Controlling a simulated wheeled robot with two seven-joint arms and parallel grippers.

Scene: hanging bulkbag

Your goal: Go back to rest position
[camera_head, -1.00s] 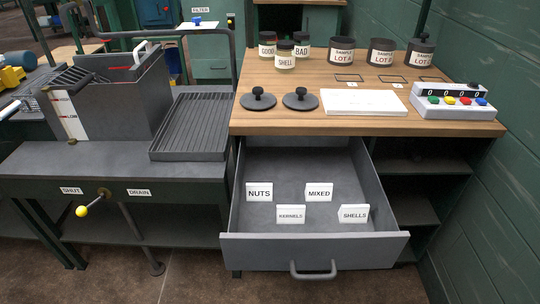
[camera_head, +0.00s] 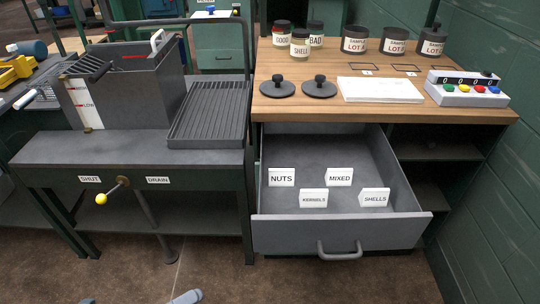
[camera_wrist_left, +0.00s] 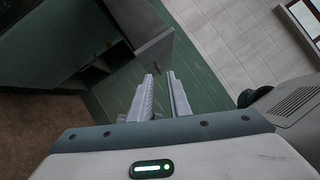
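A small grey-white part of my left gripper (camera_head: 187,297) shows at the bottom edge of the head view, over the brown floor and clear of the furniture. In the left wrist view, the two fingers of my left gripper (camera_wrist_left: 161,75) stand apart with an empty gap between them. They are away from the workbench, with a green surface and pale floor tiles behind them. My right gripper is in neither view.
An open grey drawer (camera_head: 340,234) juts out from under the wooden worktop (camera_head: 400,112), with label cards in it. Jars, black lids and a button box (camera_head: 467,96) stand on top. A lever (camera_head: 102,198) sticks out at left. The front floor is clear.

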